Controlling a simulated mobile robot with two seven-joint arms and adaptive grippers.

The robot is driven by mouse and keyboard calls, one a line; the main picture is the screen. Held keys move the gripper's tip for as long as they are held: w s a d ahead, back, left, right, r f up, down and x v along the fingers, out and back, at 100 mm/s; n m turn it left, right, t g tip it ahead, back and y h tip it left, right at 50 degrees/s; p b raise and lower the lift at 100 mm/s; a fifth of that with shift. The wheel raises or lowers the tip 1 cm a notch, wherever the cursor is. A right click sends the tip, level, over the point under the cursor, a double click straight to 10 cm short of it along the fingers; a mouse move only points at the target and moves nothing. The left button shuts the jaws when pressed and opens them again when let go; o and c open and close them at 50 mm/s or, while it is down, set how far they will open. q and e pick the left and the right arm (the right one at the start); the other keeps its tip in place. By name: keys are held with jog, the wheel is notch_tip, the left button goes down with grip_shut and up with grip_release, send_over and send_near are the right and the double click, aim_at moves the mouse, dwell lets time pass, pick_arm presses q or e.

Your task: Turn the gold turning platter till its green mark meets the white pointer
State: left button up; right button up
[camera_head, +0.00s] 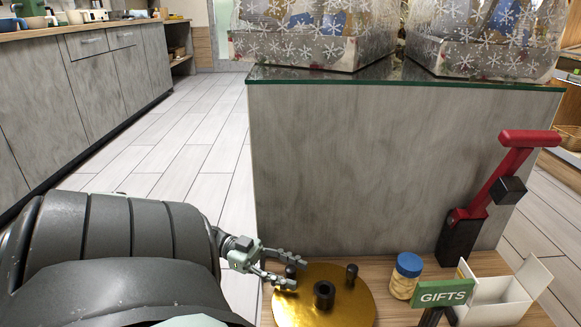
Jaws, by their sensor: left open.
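The gold turning platter (350,302) lies on the wooden surface at the bottom centre, cut off by the lower picture edge. It has a thick black hub (324,294) in its middle and two small black knobs near its rim, a left knob (290,271) and a right knob (351,272). My left gripper (297,271) is open at the platter's far left rim. Its fingers lie on either side of the left knob; I cannot tell whether they touch it. I see neither the green mark nor the white pointer. My right gripper is not in view.
Right of the platter stand a blue-lidded jar (405,276), a green GIFTS sign (443,292), an open white box (498,299) and a red-handled black device (484,195). A grey panel (390,165) rises behind, with wrapped hampers (300,50) on its glass top.

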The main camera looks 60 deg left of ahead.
pick_arm(q)
jog(key=v, duration=0.7)
jog(key=shift+a, duration=0.1)
jog(key=shift+s+a, duration=0.1)
jog(key=shift+s, duration=0.05)
dwell(0.6)
